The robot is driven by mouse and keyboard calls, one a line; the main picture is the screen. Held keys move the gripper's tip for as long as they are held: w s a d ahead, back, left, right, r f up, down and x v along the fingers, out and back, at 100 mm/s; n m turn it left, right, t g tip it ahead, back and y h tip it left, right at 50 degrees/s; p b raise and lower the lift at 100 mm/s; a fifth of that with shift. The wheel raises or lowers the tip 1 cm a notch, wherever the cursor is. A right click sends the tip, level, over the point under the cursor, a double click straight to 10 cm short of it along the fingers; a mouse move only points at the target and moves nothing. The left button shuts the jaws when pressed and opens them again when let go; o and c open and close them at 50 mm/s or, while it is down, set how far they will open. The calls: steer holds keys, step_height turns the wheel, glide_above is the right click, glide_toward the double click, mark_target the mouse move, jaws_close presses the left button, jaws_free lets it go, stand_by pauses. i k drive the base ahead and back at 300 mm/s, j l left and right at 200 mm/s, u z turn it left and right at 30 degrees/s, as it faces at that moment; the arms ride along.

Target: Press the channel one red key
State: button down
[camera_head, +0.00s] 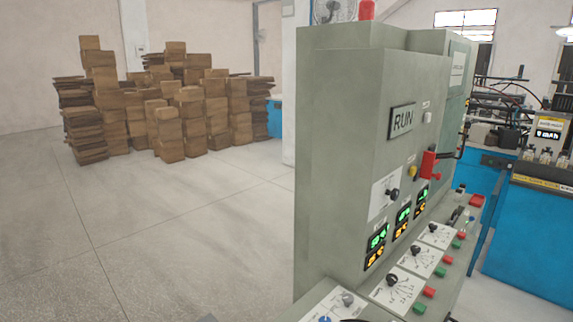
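A grey-green control cabinet (335,130) with a sloped console stands right of centre. Along the console's right side are red keys: a near one (429,292), a middle one (447,260) and a far one (461,236). A green key (419,308) sits just below the near red key, and the other red keys have green ones beside them too. Each pair lies beside a white dial plate with a black knob (391,281). Channel labels are too small to read, so I cannot tell which is channel one. My gripper is not clearly visible.
Blue machines (530,240) stand at the right. Stacked cardboard boxes (170,130) fill the back left. The floor (170,240) at left is clear.

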mark_target(429, 292)
steer(key=i+l+z, duration=0.75)
steer(key=i+l, duration=0.2)
